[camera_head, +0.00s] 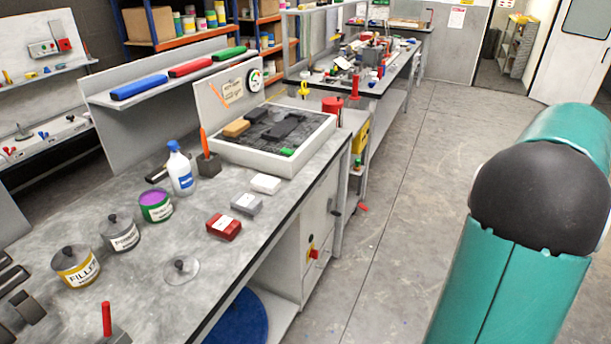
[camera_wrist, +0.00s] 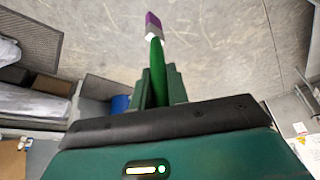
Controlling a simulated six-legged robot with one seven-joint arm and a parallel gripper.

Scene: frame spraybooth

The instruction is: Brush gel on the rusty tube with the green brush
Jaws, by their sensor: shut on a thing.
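My gripper (camera_wrist: 159,88) is shut on the green handle of the green brush (camera_wrist: 156,54) in the wrist view. The brush points away from the jaws, and its bristle end is purple. Grey floor lies behind the brush tip, which touches nothing that I can see. In the head view an open tin of purple gel (camera_head: 156,205) with a green band stands on the bench. A loose round lid (camera_head: 182,270) lies nearer the front. I cannot make out the rusty tube in either view. My gripper is outside the head view.
The grey workbench (camera_head: 220,285) also holds a filler tin (camera_head: 76,267), a second grey tin (camera_head: 120,233), a spray bottle (camera_head: 181,170), a red block (camera_head: 224,227) and a shallow tray (camera_head: 322,135). Dark fixtures (camera_head: 14,290) stand at the left edge.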

